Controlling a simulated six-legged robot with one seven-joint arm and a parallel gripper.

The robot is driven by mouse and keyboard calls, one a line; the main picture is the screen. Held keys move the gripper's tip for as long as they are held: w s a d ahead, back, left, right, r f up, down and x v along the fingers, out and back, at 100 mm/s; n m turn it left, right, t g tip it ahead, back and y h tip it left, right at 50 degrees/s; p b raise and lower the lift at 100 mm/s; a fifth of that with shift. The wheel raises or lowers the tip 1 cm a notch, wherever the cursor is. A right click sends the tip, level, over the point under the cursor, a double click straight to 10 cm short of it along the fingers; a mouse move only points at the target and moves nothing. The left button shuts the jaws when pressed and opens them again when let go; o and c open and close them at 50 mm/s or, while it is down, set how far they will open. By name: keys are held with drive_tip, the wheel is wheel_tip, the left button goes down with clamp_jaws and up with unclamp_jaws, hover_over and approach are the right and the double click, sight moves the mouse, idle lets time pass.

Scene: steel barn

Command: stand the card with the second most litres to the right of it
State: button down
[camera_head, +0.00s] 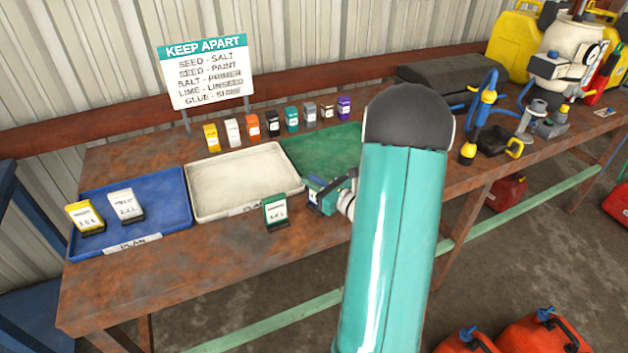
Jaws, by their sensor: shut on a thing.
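A green card (276,211) with a white label and dark foot is upright by the front edge of the white tray. Its litres are too small to read surely. My gripper (309,194) is just right of it, pointing left and shut; the green card looks to be the thing in its jaws, though the contact is not clear. A yellow card (85,216), seeming to read 3.5 L, and a white card (126,205), seeming to read 2.2 L, stand in the blue tray (180,190) at the left, the white one right of the yellow one.
The white tray (245,150) is empty. A green tray or mat (315,150) is partly hidden by my arm. Several small coloured packs (272,122) line the back, below a KEEP APART sign (207,70). Pumps and jugs (490,140) crowd the bench's right side.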

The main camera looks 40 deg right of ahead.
drive_tip(key=shift+f, duration=0.5)
drive_tip(key=c, duration=1.3)
unclamp_jaws()
